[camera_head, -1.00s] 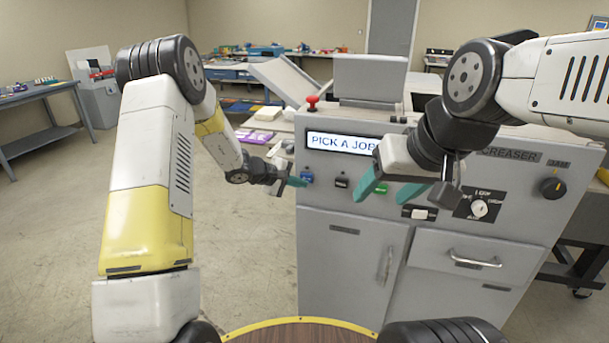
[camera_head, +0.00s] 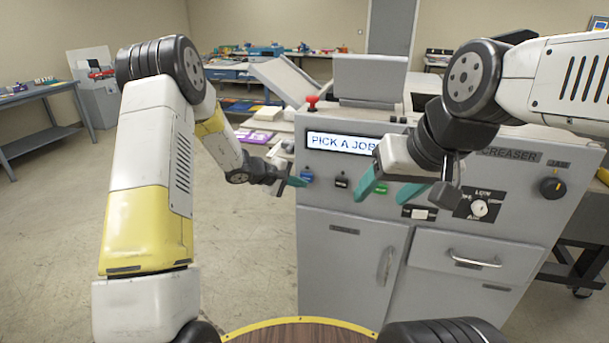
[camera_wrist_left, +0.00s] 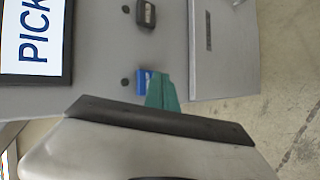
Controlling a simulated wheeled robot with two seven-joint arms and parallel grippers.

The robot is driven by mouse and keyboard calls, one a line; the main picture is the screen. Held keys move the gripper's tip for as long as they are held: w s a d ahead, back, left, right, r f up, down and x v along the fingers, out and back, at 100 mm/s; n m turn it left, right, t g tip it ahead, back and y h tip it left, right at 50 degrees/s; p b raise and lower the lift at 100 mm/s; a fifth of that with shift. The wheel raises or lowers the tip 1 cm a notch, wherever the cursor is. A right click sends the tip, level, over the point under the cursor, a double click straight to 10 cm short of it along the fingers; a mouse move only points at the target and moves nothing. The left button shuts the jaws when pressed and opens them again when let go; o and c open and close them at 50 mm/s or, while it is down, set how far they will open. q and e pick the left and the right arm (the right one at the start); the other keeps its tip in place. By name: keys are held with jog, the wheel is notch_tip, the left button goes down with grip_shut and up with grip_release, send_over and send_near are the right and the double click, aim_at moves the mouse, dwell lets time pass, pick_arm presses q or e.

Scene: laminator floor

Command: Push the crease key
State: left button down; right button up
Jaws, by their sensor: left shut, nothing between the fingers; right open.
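The grey creaser machine's front panel (camera_head: 315,225) has a blue key (camera_head: 306,175), a black key (camera_head: 341,181) and a green key (camera_head: 382,189) in a row below a display (camera_head: 339,143) reading "PICK A JOB". The key labels are too small to read. My left gripper (camera_head: 297,181) is shut and empty, its teal fingertips right by the blue key. In the left wrist view the tips (camera_wrist_left: 163,92) overlap the edge of the blue key (camera_wrist_left: 142,79); I cannot tell whether they touch. My right gripper (camera_head: 393,190) is open and empty before the panel, partly hiding the display.
A red mushroom button (camera_head: 312,102) stands on the machine's upper left. A dial (camera_head: 480,208), a black knob (camera_head: 552,187) and a white rocker switch (camera_head: 419,213) are on the panel's right side. Cabinet doors and a drawer lie below. The floor at left is clear.

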pick_arm(q)
jog(key=shift+w, duration=0.15)
dwell(0.3)
jog(key=shift+w+d, duration=0.15)
jog(key=shift+w, duration=0.1)
jog(key=shift+w+d, duration=0.1)
jog(key=shift+w, duration=0.2)
dwell(0.5)
jog(key=shift+s+a, duration=0.25)
jog(key=shift+s, duration=0.45)
jog(key=s+a, duration=0.2)
jog(key=s, duration=0.3)
jog(key=shift+s, duration=0.4)
jog(key=shift+d+r, duration=0.1)
